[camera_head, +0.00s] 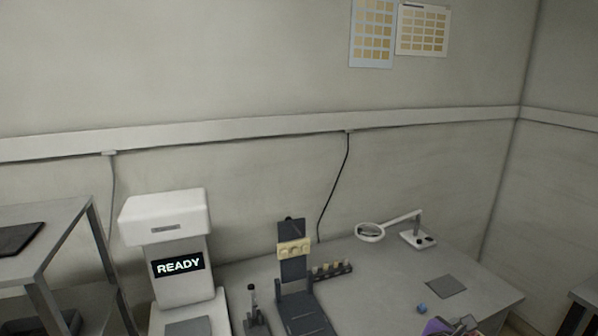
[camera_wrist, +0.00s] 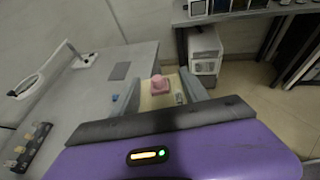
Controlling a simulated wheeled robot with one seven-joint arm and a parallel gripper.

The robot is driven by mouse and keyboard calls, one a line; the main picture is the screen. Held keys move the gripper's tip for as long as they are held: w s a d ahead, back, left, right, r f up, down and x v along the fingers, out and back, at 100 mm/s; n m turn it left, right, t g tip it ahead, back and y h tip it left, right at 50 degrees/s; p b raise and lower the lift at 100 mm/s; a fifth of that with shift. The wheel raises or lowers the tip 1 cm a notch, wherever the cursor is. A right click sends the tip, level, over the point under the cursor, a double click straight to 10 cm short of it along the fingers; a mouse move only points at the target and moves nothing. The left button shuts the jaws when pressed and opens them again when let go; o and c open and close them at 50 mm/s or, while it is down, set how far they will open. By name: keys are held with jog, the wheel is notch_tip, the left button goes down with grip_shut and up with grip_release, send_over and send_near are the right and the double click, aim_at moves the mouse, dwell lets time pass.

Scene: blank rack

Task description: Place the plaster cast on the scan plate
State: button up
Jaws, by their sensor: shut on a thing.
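The plaster cast, a pink lump on a pale beige base, shows in the wrist view (camera_wrist: 160,84) between my gripper's two grey fingers. My gripper (camera_wrist: 163,90) is shut on it. In the head view my purple gripper (camera_head: 440,326) is partly in view at the bottom edge, over the right part of the bench, with a bit of pink beside it. The white scanner (camera_head: 165,225) at left has a screen reading READY. A dark grey plate, apparently the scan plate (camera_head: 188,327), lies on its base, cut by the bottom edge. My gripper is well to its right.
A dark stand (camera_head: 292,262) with a beige piece and a rack of small blocks (camera_head: 331,270) stand between scanner and gripper. A magnifier lamp (camera_head: 370,232), grey mat (camera_head: 446,286) and small blue block (camera_head: 422,309) are on the bench. A shelf (camera_head: 55,235) stands at left.

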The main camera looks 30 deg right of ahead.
jog(key=w+a+f+n+t+y+b, duration=0.1)
jog(key=w+a+f+n+t+y, duration=0.1)
jog(key=w+a+f+n+t, duration=0.45)
jog(key=w+a+f+n+t+y+b, duration=0.1)
jog(key=w+a+f+n+t+y, duration=0.2)
jog(key=w+a, duration=0.55)
jog(key=s+a+f+n+t+y+b, duration=0.1)
jog(key=a+f+n+y, duration=0.3)
jog(key=a, duration=0.8)
jog(key=s+a+f+n+t+y+b, duration=0.1)
jog(key=a+f, duration=0.5)
jog(key=a, duration=0.6)
jog(key=s+n+t+y, duration=0.1)
jog(key=n+t+y, duration=0.1)
jog(key=n+y, duration=0.1)
jog(key=shift+s+f+n, duration=0.15)
jog(key=shift+n, duration=0.2)
jog(key=shift+a, duration=0.1)
